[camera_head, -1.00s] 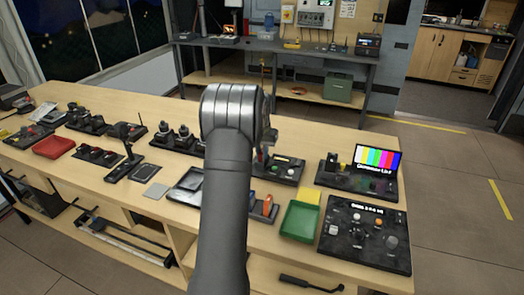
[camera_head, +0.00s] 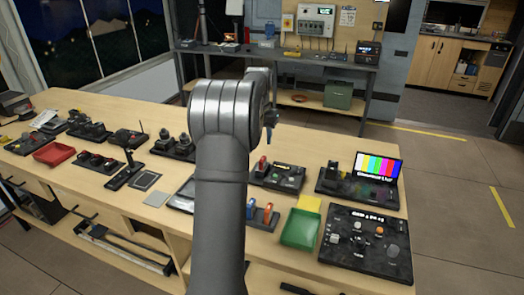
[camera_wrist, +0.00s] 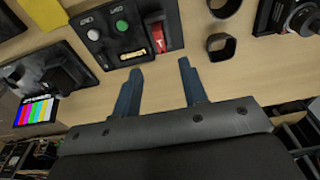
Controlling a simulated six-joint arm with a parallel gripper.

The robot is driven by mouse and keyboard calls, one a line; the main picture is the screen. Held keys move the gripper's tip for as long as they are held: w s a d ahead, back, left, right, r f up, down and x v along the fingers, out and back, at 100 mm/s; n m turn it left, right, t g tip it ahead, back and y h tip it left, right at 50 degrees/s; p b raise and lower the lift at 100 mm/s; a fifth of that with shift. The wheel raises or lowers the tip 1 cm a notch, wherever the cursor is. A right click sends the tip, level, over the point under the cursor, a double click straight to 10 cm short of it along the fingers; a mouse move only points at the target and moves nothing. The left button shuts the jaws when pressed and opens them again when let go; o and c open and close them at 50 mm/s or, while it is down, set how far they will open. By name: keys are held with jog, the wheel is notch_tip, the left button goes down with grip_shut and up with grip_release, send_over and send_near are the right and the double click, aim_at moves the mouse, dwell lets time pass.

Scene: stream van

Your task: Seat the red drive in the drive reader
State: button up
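The red drive (camera_wrist: 158,38) stands in the slot of the drive reader (camera_wrist: 115,32), a dark box with a green and a white button. In the head view the red drive (camera_head: 262,164) also shows at the left end of the reader (camera_head: 283,178). I cannot tell whether it is fully down in the slot. My gripper (camera_wrist: 160,68) is open and empty, its two blue-grey fingers apart from the drive. In the head view my gripper is mostly hidden behind my arm; a finger shows (camera_head: 271,118).
A rack holds a blue drive (camera_head: 250,207) and an orange drive (camera_head: 268,214). A green tray (camera_head: 300,229), a yellow pad (camera_head: 309,203), a black control panel (camera_head: 365,243) and a colour-bar screen (camera_head: 378,165) stand to the right. Bare wood (camera_wrist: 230,75) lies below my fingers.

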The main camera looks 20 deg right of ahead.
notch_tip(320, 180, up, 6)
send_over(262, 159)
jog(key=s+a, duration=0.1)
jog(key=shift+s+a+r, duration=0.15)
jog(key=shift+s+r, duration=0.05)
jog(key=f, duration=0.5)
jog(key=w+d+f, duration=0.1)
jog(key=f, duration=1.1)
jog(key=shift+w+d+f, duration=0.1)
jog(key=shift+w+d, duration=0.15)
jog(key=shift+d, duration=0.05)
jog(key=shift+r, duration=0.2)
notch_tip(262, 159, up, 16)
jog(key=s+a, duration=0.2)
jog(key=f, duration=0.5)
jog(key=w+d+f, duration=0.1)
jog(key=f, duration=0.5)
jog(key=w+d+f, duration=0.1)
jog(key=f, duration=0.4)
jog(key=shift+f, duration=0.4)
notch_tip(262, 159, up, 7)
jog(key=shift+r, duration=0.65)
